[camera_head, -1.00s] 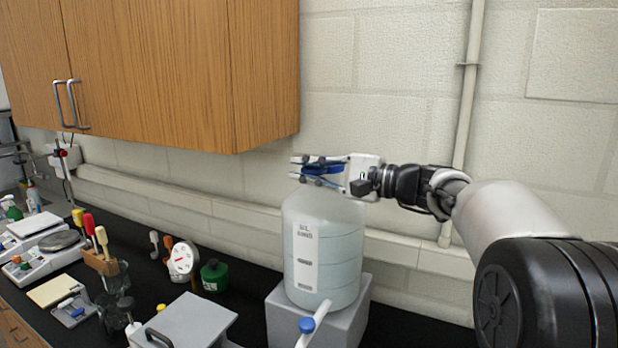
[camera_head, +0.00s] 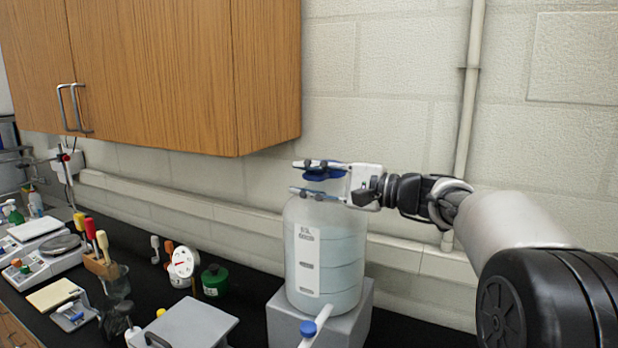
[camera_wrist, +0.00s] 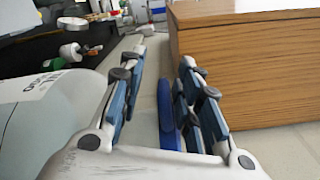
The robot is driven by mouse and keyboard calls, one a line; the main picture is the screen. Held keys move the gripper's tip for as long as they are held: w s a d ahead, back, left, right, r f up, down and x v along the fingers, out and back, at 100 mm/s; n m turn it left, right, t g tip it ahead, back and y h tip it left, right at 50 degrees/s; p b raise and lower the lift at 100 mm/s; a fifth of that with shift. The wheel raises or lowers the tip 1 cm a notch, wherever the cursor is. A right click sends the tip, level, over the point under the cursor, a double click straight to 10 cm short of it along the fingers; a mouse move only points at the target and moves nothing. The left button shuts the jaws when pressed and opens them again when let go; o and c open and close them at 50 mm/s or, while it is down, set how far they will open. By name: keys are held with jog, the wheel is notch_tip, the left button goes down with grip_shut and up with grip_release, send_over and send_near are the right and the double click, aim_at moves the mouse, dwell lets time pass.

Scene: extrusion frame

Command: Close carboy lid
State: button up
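The carboy (camera_head: 343,258) is a pale translucent jug standing upright; its side also shows at the left of the wrist view (camera_wrist: 38,112). Its blue lid (camera_head: 318,174) is at the top, between the fingers of my gripper (camera_head: 314,178). In the wrist view the gripper (camera_wrist: 160,82) is spread open, with the blue lid (camera_wrist: 167,112) between the fingers, closer to the right one and apart from the left one. The carboy's neck is hidden, so I cannot tell how the lid sits on it.
The carboy stands on a grey block (camera_head: 287,318) on the black bench. A wooden wall cabinet (camera_head: 170,75) hangs at the upper left. A blue-capped spigot (camera_head: 307,328) sticks out in front. A grey box (camera_head: 190,325) and a green jar (camera_head: 214,281) stand left.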

jog(key=shift+w+d, duration=0.1)
jog(key=shift+w, duration=0.05)
jog(key=shift+d, duration=0.15)
jog(key=v, duration=1.1)
jog(key=shift+s+d, duration=0.25)
